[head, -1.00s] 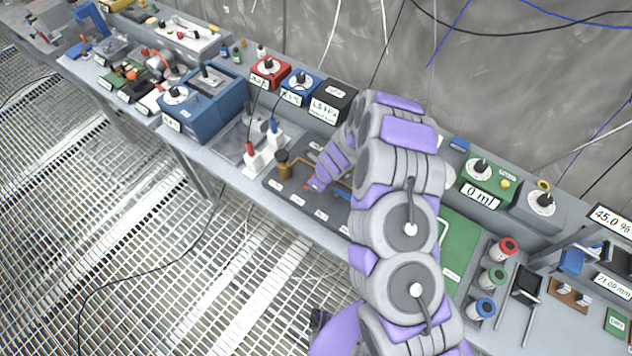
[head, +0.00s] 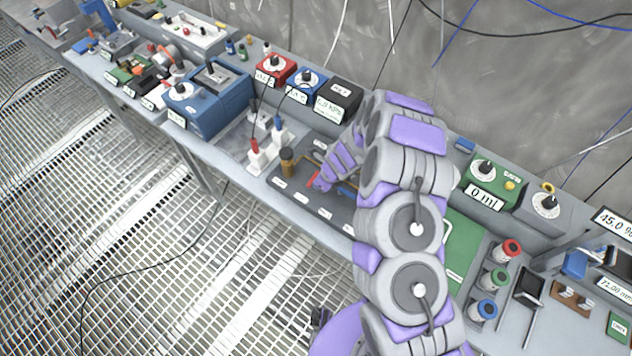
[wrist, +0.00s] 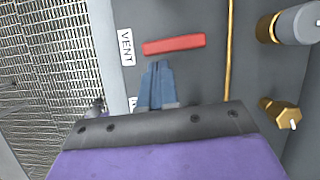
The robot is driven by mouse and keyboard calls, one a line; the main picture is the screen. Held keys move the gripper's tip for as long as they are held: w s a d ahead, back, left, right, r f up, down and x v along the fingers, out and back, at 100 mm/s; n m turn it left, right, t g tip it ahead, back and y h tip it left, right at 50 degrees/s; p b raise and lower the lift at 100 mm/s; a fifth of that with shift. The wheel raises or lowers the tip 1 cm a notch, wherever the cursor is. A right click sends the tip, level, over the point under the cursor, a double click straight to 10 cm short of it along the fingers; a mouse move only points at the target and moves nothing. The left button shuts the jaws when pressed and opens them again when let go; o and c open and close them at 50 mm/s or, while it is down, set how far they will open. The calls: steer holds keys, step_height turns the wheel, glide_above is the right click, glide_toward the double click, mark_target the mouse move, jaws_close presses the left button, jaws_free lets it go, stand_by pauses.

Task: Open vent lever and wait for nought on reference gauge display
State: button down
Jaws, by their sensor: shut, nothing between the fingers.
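The red vent lever (wrist: 174,44) lies crosswise in the wrist view, its left end towards the VENT label (wrist: 126,47). It also shows in the head view (head: 320,183), partly behind my gripper. My gripper's blue-grey fingers (wrist: 157,66) are together and empty, with the tips just below the lever in the wrist view; I cannot tell whether they touch it. The reference gauge display is on the black box (head: 328,108) at the back of the bench. Its small text seems to read 0.0 kPa.
A brass pipe (wrist: 229,50) runs to the right of the lever, and brass fittings (wrist: 281,113) stand further right. Red (head: 275,70) and blue (head: 306,83) dial boxes stand beside the display. My arm hides part of the panel.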

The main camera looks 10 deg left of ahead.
steer(key=d, duration=0.1)
steer(key=s+d, duration=0.1)
steer(key=d, duration=0.1)
steer(key=p+v, duration=0.1)
steer(key=v, duration=0.9)
steer(key=shift+a, duration=0.2)
steer(key=shift+r, duration=0.1)
